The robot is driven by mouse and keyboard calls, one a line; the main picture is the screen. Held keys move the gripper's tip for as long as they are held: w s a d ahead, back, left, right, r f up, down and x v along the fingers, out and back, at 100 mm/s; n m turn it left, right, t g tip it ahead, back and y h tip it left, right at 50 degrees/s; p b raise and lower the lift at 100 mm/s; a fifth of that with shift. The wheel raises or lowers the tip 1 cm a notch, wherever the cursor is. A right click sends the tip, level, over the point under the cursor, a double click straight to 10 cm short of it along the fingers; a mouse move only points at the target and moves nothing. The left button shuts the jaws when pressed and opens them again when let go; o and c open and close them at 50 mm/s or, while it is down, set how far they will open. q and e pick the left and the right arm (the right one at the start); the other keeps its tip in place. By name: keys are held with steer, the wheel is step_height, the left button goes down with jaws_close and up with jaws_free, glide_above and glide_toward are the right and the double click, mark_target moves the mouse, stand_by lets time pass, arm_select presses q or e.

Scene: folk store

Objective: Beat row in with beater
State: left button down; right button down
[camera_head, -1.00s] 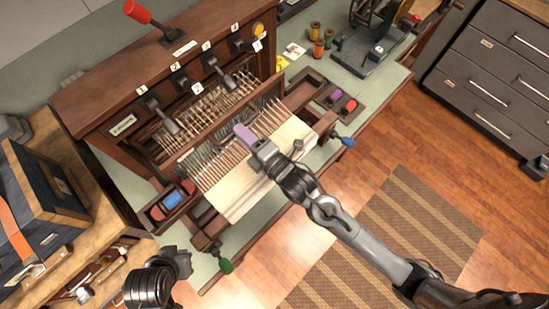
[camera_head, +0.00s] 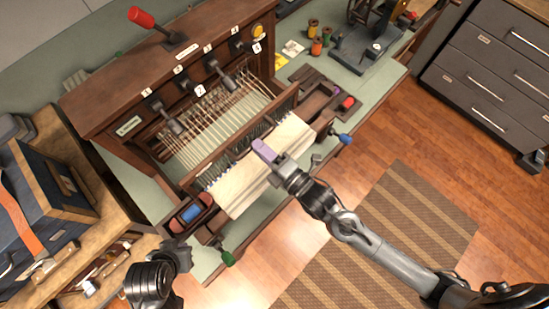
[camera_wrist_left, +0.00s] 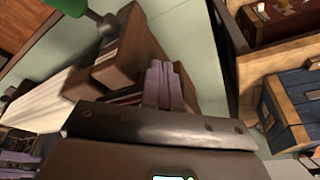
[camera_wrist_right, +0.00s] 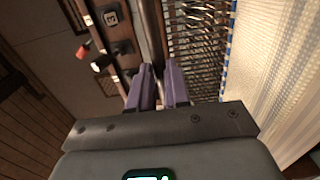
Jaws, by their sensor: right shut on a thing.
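The beater (camera_head: 222,152) is a dark wooden bar with a reed, spanning the loom (camera_head: 140,97) in the head view. It stands close to the cream cloth (camera_head: 238,192). My right gripper (camera_head: 264,151), with purple fingers, is at the bar near its middle. In the right wrist view the fingers (camera_wrist_right: 158,85) are shut on the brown bar, with warp threads and cloth to the right. My left gripper shows only as a dark wrist at the lower left of the head view. In the left wrist view its fingers (camera_wrist_left: 165,85) look closed together and empty.
A shuttle with a blue bobbin (camera_head: 191,213) lies left of the cloth. A tray (camera_head: 318,100) with bobbins is to its right. Numbered levers (camera_head: 165,115) line the loom's front. A blue chest (camera_head: 40,200) stands at the left.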

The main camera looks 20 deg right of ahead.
mark_target(245, 134)
steer(key=shift+w, duration=0.1)
steer(key=x, duration=0.6)
steer(key=shift+w+a+b, duration=0.15)
steer(key=shift+w+b, duration=0.15)
steer(key=shift+b+x, duration=0.35)
steer(key=shift+x, duration=1.7)
steer(key=shift+f, duration=0.15)
steer(key=c, duration=1)
jaws_free()
steer(key=o, duration=0.3)
steer(key=shift+s, duration=0.15)
